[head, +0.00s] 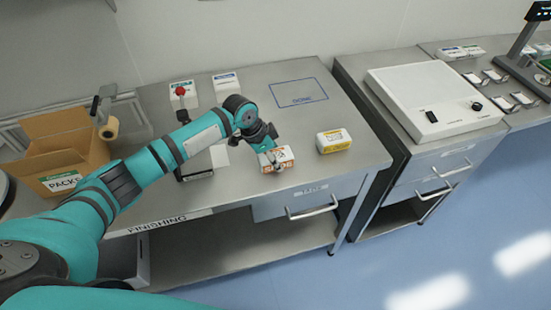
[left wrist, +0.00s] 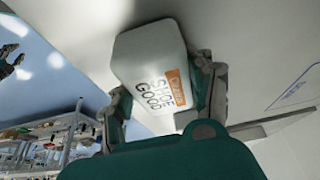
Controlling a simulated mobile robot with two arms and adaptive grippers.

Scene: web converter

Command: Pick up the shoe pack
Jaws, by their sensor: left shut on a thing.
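The shoe pack (head: 281,161) is a small white block with an orange label, near the front edge of the steel bench (head: 180,218). My left gripper (head: 271,157) reaches down onto it from the upper left. In the left wrist view the pack (left wrist: 152,72) shows the words "SHOE GOOD", and the fingers (left wrist: 165,105) are shut on it from both sides. I cannot tell whether the pack touches the bench top or is just above it.
A white and yellow pack (head: 333,141) stands just right of the shoe pack. A blue outlined area (head: 299,93) is clear at the back. An open cardboard box (head: 66,150) labelled "PACKS" is at the left. A white machine (head: 433,98) stands on the bench to the right.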

